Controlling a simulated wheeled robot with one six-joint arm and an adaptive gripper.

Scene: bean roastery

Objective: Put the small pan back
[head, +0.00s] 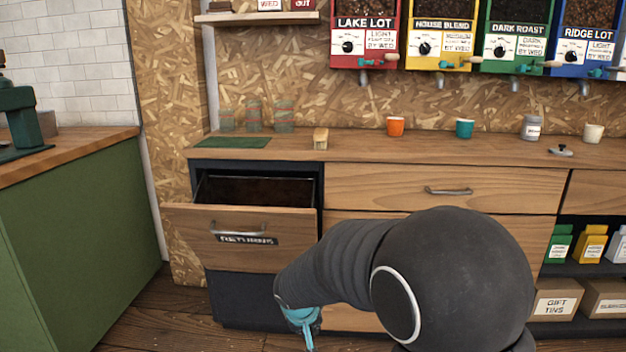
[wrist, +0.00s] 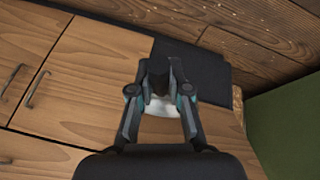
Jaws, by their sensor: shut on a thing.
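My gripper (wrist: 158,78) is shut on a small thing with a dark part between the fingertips. A pale, curved piece, which looks like the small pan (wrist: 160,106), shows between the fingers; most of it is hidden. In the head view my gripper (head: 303,322) is low, in front of the cabinet and right of the open drawer (head: 190,222), largely behind my arm. The held thing cannot be made out there. The drawer is pulled out, its label blurred, its inside dark.
The counter (head: 360,149) holds a green mat (head: 233,143), stacked glasses, a wooden block (head: 320,138), an orange cup (head: 395,126), a teal cup (head: 464,128), a jar (head: 531,127) and a dark lid (head: 561,151). A green cabinet (head: 75,230) stands left.

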